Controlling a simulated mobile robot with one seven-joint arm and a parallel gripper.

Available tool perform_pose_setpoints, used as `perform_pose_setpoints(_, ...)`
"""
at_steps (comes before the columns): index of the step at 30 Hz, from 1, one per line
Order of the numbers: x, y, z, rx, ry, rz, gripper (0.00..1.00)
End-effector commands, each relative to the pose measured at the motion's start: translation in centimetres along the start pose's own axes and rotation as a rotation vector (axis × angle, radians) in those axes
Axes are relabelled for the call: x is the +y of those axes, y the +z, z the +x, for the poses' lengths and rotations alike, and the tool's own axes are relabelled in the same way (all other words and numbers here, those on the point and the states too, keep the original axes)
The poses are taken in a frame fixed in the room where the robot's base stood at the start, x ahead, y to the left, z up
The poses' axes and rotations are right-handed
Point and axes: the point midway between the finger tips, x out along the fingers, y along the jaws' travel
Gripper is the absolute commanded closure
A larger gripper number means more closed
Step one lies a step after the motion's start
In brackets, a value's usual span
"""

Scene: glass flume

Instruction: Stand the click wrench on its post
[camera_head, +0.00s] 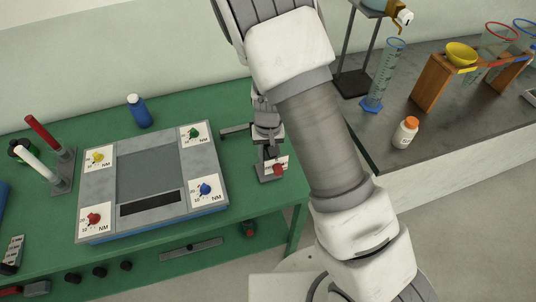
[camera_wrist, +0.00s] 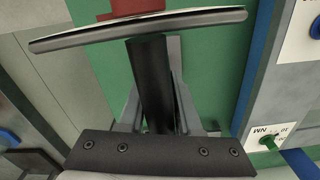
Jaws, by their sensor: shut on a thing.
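My gripper (camera_head: 268,143) is over the right part of the green table, right of the grey panel. In the wrist view its grey fingers (camera_wrist: 154,112) are shut on a black shaft (camera_wrist: 150,75), part of the held wrench. A curved, pale plate edge (camera_wrist: 140,28) crosses beyond the shaft, with a red part (camera_wrist: 115,9) behind it. In the head view a white marked plate (camera_head: 283,161) and red part (camera_head: 280,170) show just below my gripper, by a small grey base (camera_head: 266,175). Whether they touch the base is unclear. At the left, red-handled (camera_head: 42,131) and white-handled (camera_head: 38,162) tools stand on a grey stand.
The grey panel (camera_head: 150,165) with coloured dials fills the table's middle. A blue bottle (camera_head: 138,111) stands behind it. A dark bar (camera_head: 235,130) lies left of my gripper. A bench at right holds a glass cylinder (camera_head: 384,75) and a white bottle (camera_head: 405,133).

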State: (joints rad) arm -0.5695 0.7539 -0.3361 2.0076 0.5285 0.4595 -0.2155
Motion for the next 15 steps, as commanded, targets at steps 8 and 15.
perform_pose_setpoints(8,-0.01,-0.06,0.55,0.002,-0.001,0.0,1.0)
perform_pose_setpoints(15,-0.02,-0.06,0.96,0.002,-0.001,0.0,1.0)
